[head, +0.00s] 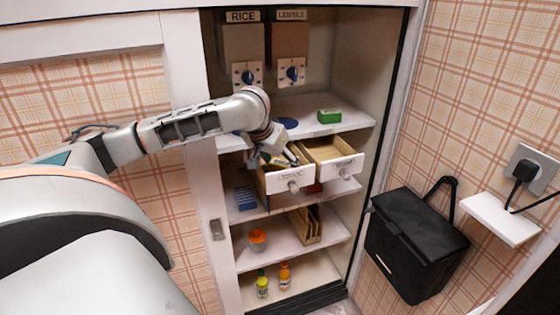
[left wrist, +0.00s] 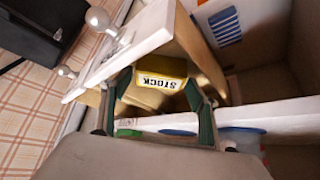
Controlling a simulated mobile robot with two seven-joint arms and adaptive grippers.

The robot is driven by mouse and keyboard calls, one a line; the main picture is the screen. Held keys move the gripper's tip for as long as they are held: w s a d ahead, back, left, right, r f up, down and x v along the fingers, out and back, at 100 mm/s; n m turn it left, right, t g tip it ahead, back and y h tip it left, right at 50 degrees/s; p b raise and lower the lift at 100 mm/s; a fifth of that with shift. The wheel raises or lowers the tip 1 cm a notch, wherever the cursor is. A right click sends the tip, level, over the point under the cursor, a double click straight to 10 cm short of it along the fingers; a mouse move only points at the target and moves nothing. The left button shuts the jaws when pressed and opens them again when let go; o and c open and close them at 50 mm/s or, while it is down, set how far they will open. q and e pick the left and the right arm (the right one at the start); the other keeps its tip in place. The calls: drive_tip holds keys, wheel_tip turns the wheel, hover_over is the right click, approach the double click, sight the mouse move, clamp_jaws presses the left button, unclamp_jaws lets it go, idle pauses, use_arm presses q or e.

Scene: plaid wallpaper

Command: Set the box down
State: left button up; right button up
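A small yellow box labelled STOCK (left wrist: 162,82) sits between the dark green fingertips of my left gripper (left wrist: 160,76), which appear shut on its sides. In the head view my left gripper (head: 277,159) reaches down into the open left drawer (head: 290,181). The box is inside or just above this drawer, which also shows in the left wrist view (left wrist: 150,30). I cannot tell whether the box touches the drawer's floor. The arm and gripper hide most of it in the head view. My right gripper is not in view.
A second open drawer (head: 341,166) stands beside it on the right. A green box (head: 329,116) and a blue lid-like disc (head: 288,123) lie on the shelf above. An orange-topped jar (head: 257,238) and bottles (head: 285,275) stand lower. A black bag (head: 415,245) hangs at right.

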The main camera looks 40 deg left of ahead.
use_arm(q)
drive_tip(key=shift+b, duration=0.6)
drive_tip(key=shift+s+r, duration=0.1)
drive_tip(key=shift+r, duration=0.15)
drive_tip(key=p+v, duration=0.3)
drive_tip(key=v, duration=0.8)
drive_tip(key=shift+s+r+p, duration=0.2)
drive_tip(key=shift+r+p, duration=0.15)
drive_tip(key=shift+f, duration=0.1)
